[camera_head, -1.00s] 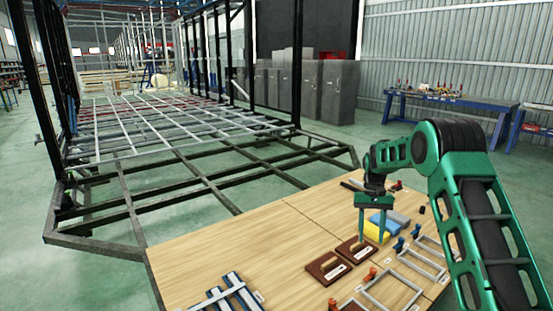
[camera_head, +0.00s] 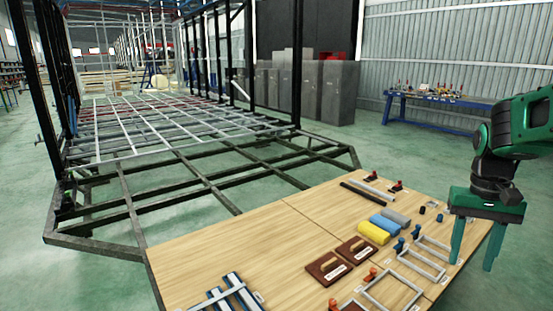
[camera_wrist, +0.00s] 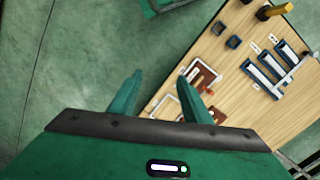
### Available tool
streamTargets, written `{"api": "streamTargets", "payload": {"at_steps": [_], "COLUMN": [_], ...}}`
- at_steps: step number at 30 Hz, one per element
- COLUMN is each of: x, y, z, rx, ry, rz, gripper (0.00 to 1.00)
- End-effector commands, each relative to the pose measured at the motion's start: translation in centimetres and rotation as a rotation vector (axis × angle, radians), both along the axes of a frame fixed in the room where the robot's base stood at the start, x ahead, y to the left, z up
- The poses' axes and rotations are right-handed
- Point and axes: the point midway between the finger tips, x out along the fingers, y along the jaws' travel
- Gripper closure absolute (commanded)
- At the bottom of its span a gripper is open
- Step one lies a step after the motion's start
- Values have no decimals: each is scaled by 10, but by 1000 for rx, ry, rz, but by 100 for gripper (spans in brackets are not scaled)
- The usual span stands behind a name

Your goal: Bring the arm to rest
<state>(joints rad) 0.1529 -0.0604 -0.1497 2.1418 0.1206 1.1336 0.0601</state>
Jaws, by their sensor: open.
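My gripper (camera_head: 474,245) is green, with two fingers pointing down and apart. In the head view it is at the right, at the right edge of the wooden table (camera_head: 250,235). It holds nothing. In the wrist view my gripper (camera_wrist: 158,95) also shows open and empty, with green floor and the table's edge beyond its fingers. The table shows in the wrist view (camera_wrist: 215,60) on the right.
On the table lie yellow, blue and grey blocks (camera_head: 373,232), two brown boards with handles (camera_head: 328,267), light frames (camera_head: 392,292) and blue-and-white bars (camera_head: 232,292). A metal chassis frame (camera_head: 200,181) stands behind. A blue workbench (camera_head: 440,101) is at the back right.

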Motion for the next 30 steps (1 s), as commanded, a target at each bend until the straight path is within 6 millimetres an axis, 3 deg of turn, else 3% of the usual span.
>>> {"api": "streamTargets", "payload": {"at_steps": [3,9,15,20,30], "x": [-47,-119,-168,-183,-184], "y": [1,7,17,18,19], "z": [1,-10,-26,-33,-34], "rx": [3,11,19,23,23], "ry": [-26,-61,-87,-94,-94], "rz": [-25,-59,-81,-87,-87], "gripper": [56,56,56,56,56]}}
